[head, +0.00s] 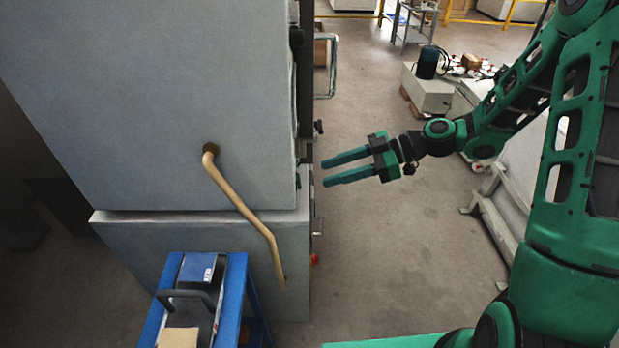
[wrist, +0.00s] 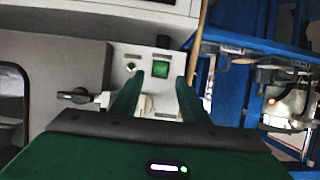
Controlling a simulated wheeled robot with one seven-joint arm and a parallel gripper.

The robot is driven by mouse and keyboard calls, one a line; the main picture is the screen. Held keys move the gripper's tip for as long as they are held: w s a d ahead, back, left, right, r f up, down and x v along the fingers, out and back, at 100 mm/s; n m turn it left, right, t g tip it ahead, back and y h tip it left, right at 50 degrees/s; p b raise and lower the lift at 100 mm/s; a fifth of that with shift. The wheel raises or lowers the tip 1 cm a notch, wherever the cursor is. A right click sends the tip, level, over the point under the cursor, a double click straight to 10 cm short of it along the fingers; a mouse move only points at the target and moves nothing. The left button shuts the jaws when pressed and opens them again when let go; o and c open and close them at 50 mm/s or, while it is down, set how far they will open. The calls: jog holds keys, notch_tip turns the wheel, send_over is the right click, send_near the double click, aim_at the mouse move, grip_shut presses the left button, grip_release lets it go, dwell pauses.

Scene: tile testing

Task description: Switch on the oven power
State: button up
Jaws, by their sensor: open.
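The large grey cabinet (head: 130,90), apparently the oven, fills the left of the head view. Its front is edge-on there, so its switch panel is hidden. In the wrist view, a pale panel (wrist: 135,52) carries a lit green square switch (wrist: 160,69) and a small round fitting (wrist: 130,67) to its left. A black-handled lever (wrist: 77,95) is lower left. My gripper (head: 325,172) is open and empty, pointing at the cabinet's front edge. In the wrist view its fingertips (wrist: 160,80) flank the green switch; contact cannot be told.
A blue-framed cart (head: 241,285) stands beside the cabinet, and a bent tan pipe (head: 240,205) runs down the cabinet's side. Clear floor (head: 395,250) lies below my gripper. Grey equipment (head: 500,200) stands at right.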

aim_at(299, 181)
jog(key=x, duration=0.6)
jog(key=shift+a+f, duration=0.1)
jog(key=shift+f, duration=0.05)
